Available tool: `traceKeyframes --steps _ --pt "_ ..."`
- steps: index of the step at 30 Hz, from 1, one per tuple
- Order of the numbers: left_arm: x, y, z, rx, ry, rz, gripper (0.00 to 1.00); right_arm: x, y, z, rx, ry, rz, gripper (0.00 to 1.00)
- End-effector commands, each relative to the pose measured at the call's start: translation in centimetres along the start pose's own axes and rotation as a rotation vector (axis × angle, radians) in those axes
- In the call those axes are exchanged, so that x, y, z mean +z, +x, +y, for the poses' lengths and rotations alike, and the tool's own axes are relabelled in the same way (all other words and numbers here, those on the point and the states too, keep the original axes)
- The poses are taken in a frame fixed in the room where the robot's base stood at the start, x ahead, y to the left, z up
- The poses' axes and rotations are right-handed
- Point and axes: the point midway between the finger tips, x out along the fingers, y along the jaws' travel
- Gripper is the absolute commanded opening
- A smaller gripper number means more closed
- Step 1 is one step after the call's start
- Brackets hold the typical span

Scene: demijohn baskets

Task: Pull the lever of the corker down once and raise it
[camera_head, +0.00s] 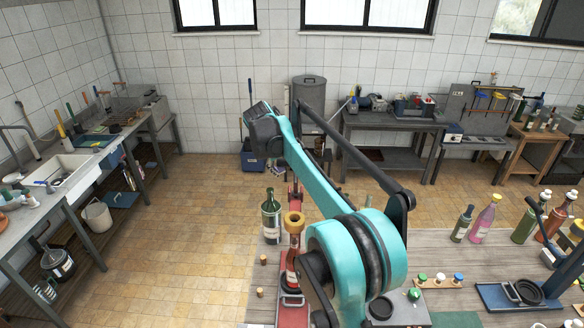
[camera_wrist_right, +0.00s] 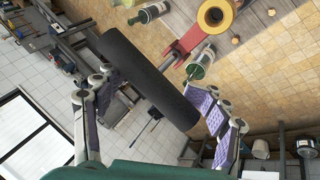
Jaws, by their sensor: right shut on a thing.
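The red corker (camera_head: 293,242) with a yellow ring on top stands on the wooden table in the head view, with a bottle (camera_head: 291,262) upright in it. In the right wrist view its red body (camera_wrist_right: 188,45) and yellow ring (camera_wrist_right: 215,13) are at the top. My right gripper (camera_wrist_right: 150,98) is shut around the thick black grip of the lever (camera_wrist_right: 135,65), which runs slantwise between the purple-padded fingers. In the head view my teal right arm hides the gripper's fingers and most of the lever. My left gripper is in neither view.
A green bottle (camera_head: 270,217) stands left of the corker, with corks (camera_head: 263,259) near the table's left edge. Several bottles (camera_head: 484,218) stand at the right. A sink counter (camera_head: 65,180) lines the left wall. The tiled floor between is clear.

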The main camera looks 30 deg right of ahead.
Motion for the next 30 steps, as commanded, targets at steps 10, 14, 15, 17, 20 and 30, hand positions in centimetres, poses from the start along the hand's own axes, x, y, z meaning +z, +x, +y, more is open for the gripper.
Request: traceKeyframes --steps 10,14,15,17,20,30 --pt "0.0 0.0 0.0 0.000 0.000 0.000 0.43 0.0 0.1 0.1 -0.001 0.020 -0.002 0.17" --pt "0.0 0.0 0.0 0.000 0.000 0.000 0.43 0.0 0.1 0.1 -0.001 0.019 -0.001 0.92" --pt "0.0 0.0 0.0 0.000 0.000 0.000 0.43 0.0 0.0 0.1 0.000 0.018 -0.001 0.92" --pt "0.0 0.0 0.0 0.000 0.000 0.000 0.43 0.0 0.0 0.1 0.000 0.016 -0.001 0.92" --pt "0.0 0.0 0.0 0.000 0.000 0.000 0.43 0.0 0.0 0.1 0.000 0.015 -0.001 0.92" --pt "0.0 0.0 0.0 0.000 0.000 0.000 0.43 -0.1 -2.5 0.0 0.000 0.011 0.001 0.92"
